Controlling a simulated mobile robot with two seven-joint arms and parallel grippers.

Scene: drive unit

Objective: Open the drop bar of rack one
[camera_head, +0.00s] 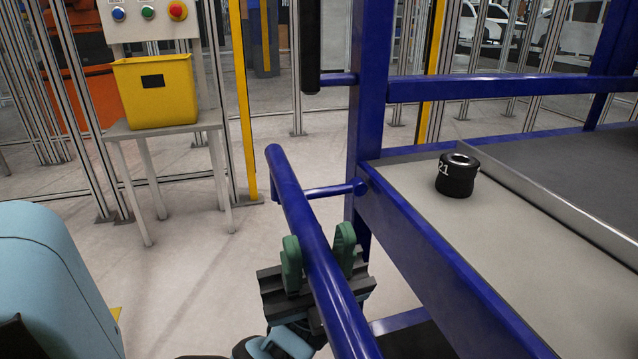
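The drop bar (290,197) is a blue tube along the near side of the blue rack (370,120). A short blue arm joins it to the rack post. My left gripper (318,256) has green fingers, one on each side of the bar. The fingers sit close against the tube, and the black gripper body is under it. The bar's near end runs out of the bottom of the picture. My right gripper does not show. No label shows whether this is rack one.
A black cylindrical part (457,175) marked 21 stands on the rack's grey shelf (420,205). A yellow bin (156,92) sits on a small table (185,128) at the left, below a button panel (148,16). Bare floor lies between table and rack.

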